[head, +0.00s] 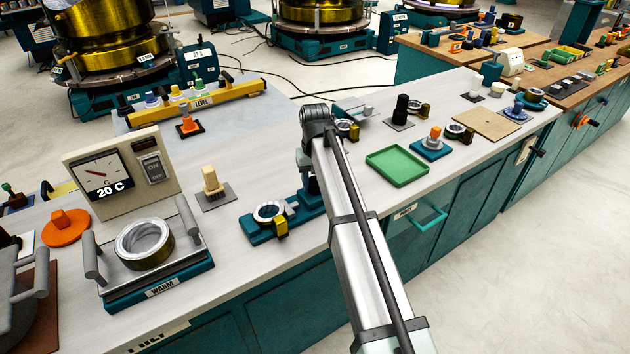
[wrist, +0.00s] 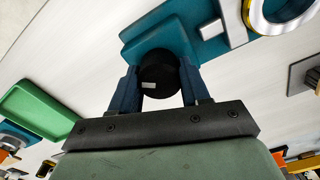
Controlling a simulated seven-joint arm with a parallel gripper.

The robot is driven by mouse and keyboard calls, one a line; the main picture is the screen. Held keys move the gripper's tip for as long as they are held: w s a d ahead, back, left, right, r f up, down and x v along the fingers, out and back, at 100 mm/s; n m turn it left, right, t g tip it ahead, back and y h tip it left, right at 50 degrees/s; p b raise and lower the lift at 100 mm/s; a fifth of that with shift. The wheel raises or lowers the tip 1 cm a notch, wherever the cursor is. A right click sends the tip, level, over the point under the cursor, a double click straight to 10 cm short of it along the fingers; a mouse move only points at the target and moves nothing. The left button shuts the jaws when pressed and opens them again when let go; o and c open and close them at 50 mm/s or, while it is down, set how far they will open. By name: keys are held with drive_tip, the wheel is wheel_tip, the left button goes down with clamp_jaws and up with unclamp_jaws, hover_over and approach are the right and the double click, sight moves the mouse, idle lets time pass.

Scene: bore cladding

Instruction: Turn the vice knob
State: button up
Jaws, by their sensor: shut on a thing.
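The vice (head: 262,234) is a teal block near the front of the bench in the head view, with a metal ring (head: 268,211) and a yellow piece on it. Its teal body (wrist: 205,14) also shows at the top of the wrist view. The vice knob (wrist: 160,68) is black and round with a small white mark. My gripper (wrist: 159,88) is shut on the knob, with one dark blue finger at each side of it. In the head view my arm hides the knob and most of the gripper.
A green tray (head: 398,165) lies to the right of my arm. A warm plate (head: 175,285) with handles and a ring stands left of the vice, beside a temperature gauge box (head: 115,178). A beige peg (head: 210,180) stands behind the vice.

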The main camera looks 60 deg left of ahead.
sight(315, 179)
drive_tip(key=o, duration=1)
drive_tip(key=shift+o, duration=0.2)
wheel_tip(315, 179, up, 14)
drive_tip(key=shift+w, duration=0.1)
